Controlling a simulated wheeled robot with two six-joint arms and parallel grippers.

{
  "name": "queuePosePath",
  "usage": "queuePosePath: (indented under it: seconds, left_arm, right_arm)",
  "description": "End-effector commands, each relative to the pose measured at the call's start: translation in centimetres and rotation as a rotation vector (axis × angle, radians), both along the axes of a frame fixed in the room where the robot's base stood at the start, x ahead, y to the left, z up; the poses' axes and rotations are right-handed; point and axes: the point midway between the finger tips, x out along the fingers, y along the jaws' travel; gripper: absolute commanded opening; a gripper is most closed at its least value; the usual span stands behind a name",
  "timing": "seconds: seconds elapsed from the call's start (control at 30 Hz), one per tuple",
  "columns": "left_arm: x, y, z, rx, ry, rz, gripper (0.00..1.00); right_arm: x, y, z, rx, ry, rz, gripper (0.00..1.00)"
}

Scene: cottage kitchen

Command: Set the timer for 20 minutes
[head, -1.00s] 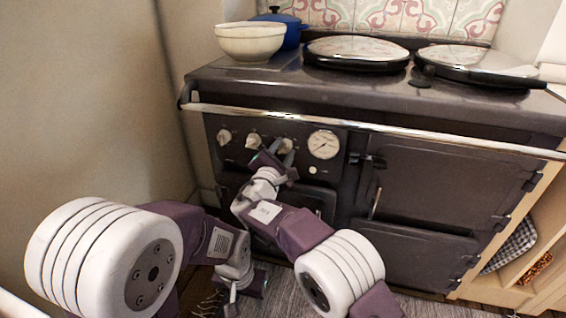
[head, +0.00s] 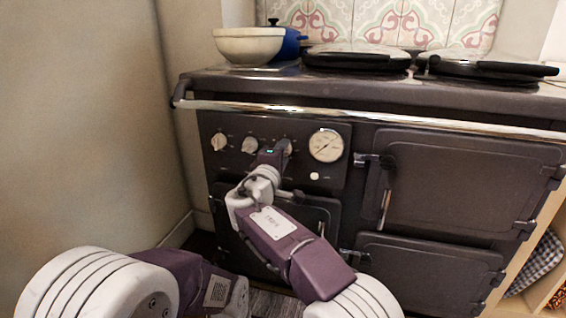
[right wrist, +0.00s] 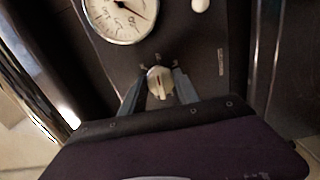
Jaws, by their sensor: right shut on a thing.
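The dark range cooker has a control panel with a row of pale knobs. The left knob (head: 219,141) and the middle knob (head: 250,145) are free. My right gripper (head: 283,147) is at the third knob, nearest the round dial; in the right wrist view its two fingers stand on either side of that knob (right wrist: 159,83). The right gripper is shut on this knob, which the arm partly hides in the head view. Marks around the knob are too small to read.
A round white dial (head: 326,145) sits right of the held knob, with a small white button (head: 314,176) below it. A chrome rail (head: 400,120) runs across the cooker front above the panel. Oven doors (head: 455,185) are shut. A cream bowl (head: 249,47) stands on top.

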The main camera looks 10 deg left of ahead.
Motion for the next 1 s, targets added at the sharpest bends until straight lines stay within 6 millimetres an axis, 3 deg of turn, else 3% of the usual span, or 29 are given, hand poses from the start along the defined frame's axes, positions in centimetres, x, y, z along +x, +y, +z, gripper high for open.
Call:
queuePosePath:
  seconds: [0.2,0.83,0.87,0.9,0.93,1.0]
  left_arm:
    - [0.00,0.00,-1.04,0.000,0.000,0.000,0.49]
    - [0.00,0.01,-1.27,0.000,0.000,0.000,0.49]
    - [0.00,0.01,-1.27,0.000,0.000,0.000,0.49]
    - [0.00,0.01,-1.27,0.000,0.000,0.000,0.49]
    - [0.00,0.01,-1.27,0.000,0.000,0.000,0.49]
    - [0.00,0.00,-1.27,0.000,0.000,0.000,0.49]
  right_arm:
    - [0.01,0.08,-0.03,0.083,-0.006,0.004,0.00]
    - [0.00,0.09,0.20,0.122,-0.008,0.005,0.00]
    - [0.00,0.09,0.20,0.122,-0.008,0.005,0.42]
    - [0.00,0.08,0.20,0.122,-0.008,0.004,0.54]
    - [0.00,0.08,0.19,0.122,-0.008,0.004,0.57]
    - [0.00,0.06,0.15,0.122,-0.007,0.003,0.57]
